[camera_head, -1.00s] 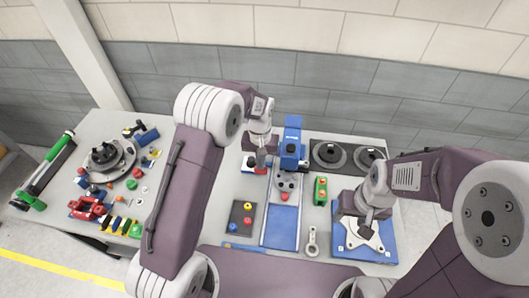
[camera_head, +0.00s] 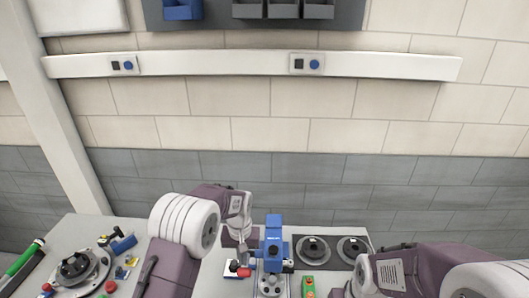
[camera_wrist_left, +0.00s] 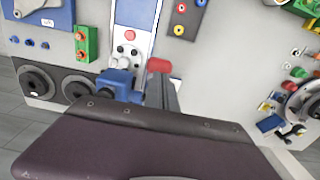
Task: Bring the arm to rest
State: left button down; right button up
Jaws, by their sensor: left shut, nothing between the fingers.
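My left arm comes in from the left in the head view. Its left gripper (camera_head: 244,256) points down over the table (camera_head: 207,284), just left of the blue upright fixture (camera_head: 273,243). The left wrist view shows the narrow fingers (camera_wrist_left: 160,90) shut with nothing between them. A red part (camera_wrist_left: 159,65) shows just past the fingertips; I cannot tell whether they touch it. My right arm (camera_head: 425,268) is at the lower right of the head view, and its fingertips are cut off by the bottom edge.
Two dark round discs (camera_head: 313,249) sit on a black plate right of the fixture. A round grey fixture (camera_head: 76,268) and several small parts are at the left. A green part (camera_head: 308,286) is near the bottom edge. The wall stands behind the table.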

pick_arm(q)
jog(key=b, duration=0.1)
jog(key=w+f+b, duration=0.1)
jog(key=b, duration=0.1)
jog(key=shift+w+a+f+t, duration=0.2)
jog(key=shift+a+t, duration=0.1)
jog(key=shift+a, duration=0.1)
jog(key=s+a+f+b, duration=0.3)
jog(key=s+f+b, duration=0.2)
jog(key=s, duration=0.5)
jog(key=s+a+f+b, duration=0.4)
jog(key=s+f+b, duration=0.2)
jog(key=s, duration=0.5)
jog(key=b, duration=0.2)
jog(key=shift+a+f+t+b, duration=0.15)
jog(key=shift+a+t+b, duration=0.1)
jog(key=shift+t+b, duration=0.05)
pick_arm(e)
notch_tip(320, 180, down, 18)
pick_arm(q)
jog(key=shift+s, duration=0.1)
pick_arm(e)
jog(key=shift+r, duration=0.1)
